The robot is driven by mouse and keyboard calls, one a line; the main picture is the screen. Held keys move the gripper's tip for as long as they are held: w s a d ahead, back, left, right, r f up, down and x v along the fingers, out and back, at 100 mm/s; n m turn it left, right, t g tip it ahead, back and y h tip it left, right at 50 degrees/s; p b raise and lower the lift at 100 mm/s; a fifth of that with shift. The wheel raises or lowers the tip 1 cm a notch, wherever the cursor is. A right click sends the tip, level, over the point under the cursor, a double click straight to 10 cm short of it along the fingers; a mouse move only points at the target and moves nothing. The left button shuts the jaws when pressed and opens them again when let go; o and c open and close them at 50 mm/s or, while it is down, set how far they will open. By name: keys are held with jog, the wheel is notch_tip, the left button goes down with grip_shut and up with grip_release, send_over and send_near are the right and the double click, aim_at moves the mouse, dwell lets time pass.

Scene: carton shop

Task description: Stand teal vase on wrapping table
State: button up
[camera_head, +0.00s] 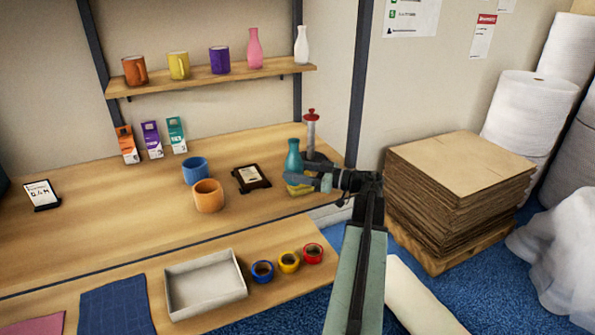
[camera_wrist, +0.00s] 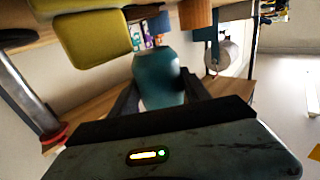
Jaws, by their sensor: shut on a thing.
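The teal vase (camera_head: 293,157) is upright at the right end of the wooden table (camera_head: 110,225) in the head view. My gripper (camera_head: 308,181) is at its lower part, reaching in from the right. In the wrist view, which looks upside down, the teal vase (camera_wrist: 158,76) sits between the two dark fingers of my gripper (camera_wrist: 160,98), which is shut on it. The fingers and a yellow block hide its lower part in the head view. I cannot tell whether its base touches the table.
The yellow block (camera_wrist: 92,38) is close beside the vase. A red-topped dispenser (camera_head: 311,130) stands just behind it. A dark-framed card (camera_head: 251,178), an orange cup (camera_head: 208,196) and a blue cup (camera_head: 195,170) stand left. A white tray (camera_head: 205,284) and tape rolls lie in front.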

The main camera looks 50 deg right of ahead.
jog(key=o, duration=1.6)
jog(key=shift+r, duration=0.15)
jog(key=shift+r+p, duration=0.35)
jog(key=shift+p, duration=0.2)
jog(key=v, duration=1.2)
jog(key=shift+r, duration=0.1)
